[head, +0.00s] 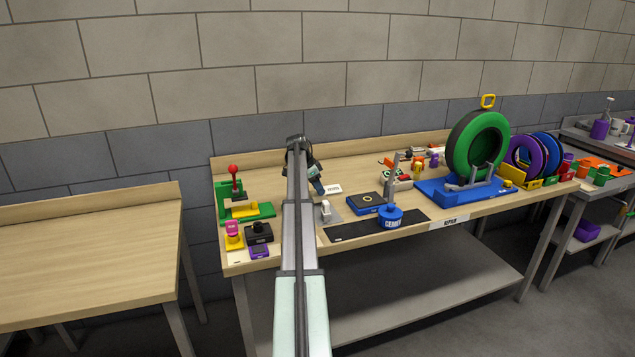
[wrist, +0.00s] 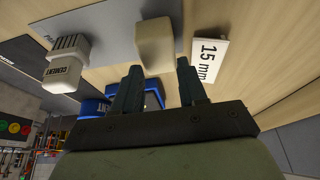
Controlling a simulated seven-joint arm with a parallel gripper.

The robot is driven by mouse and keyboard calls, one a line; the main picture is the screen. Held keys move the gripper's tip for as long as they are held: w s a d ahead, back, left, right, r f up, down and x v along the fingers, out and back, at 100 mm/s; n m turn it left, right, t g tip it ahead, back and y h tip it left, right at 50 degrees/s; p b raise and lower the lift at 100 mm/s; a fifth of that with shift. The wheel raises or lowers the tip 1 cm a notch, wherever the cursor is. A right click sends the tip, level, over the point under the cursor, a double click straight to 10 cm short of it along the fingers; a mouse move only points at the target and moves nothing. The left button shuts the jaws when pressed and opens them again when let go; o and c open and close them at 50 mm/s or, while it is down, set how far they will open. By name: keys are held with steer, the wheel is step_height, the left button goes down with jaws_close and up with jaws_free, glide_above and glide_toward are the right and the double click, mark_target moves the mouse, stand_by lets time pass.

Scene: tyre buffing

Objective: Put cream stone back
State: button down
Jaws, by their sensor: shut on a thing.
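The cream stone (wrist: 155,42) is a pale block at the fingertips of my gripper (wrist: 158,68) in the wrist view. My gripper is shut on it, with a dark finger towards either side. A grey plate (wrist: 108,28) lies behind the stone in that view; whether the stone touches it I cannot tell.
A white 15 mm card (wrist: 208,60) lies close to the right finger in the wrist view. A blue cement can (head: 390,217), a dark mat (head: 350,231) and a blue-edged box (head: 366,203) are to the right. A green press (head: 222,200) stands left; a green tyre (head: 462,150) stands further right.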

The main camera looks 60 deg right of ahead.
steer(key=shift+f, duration=0.4)
steer(key=shift+f, duration=0.35)
stand_by(0.5)
steer(key=c, duration=0.9)
jaws_free()
steer(key=shift+c, duration=0.2)
steer(key=shift+o, duration=0.3)
steer(key=o, duration=0.5)
steer(key=shift+r, duration=0.15)
steer(key=v, duration=0.7)
steer(key=shift+r, duration=0.3)
steer(key=shift+w+a, duration=0.15)
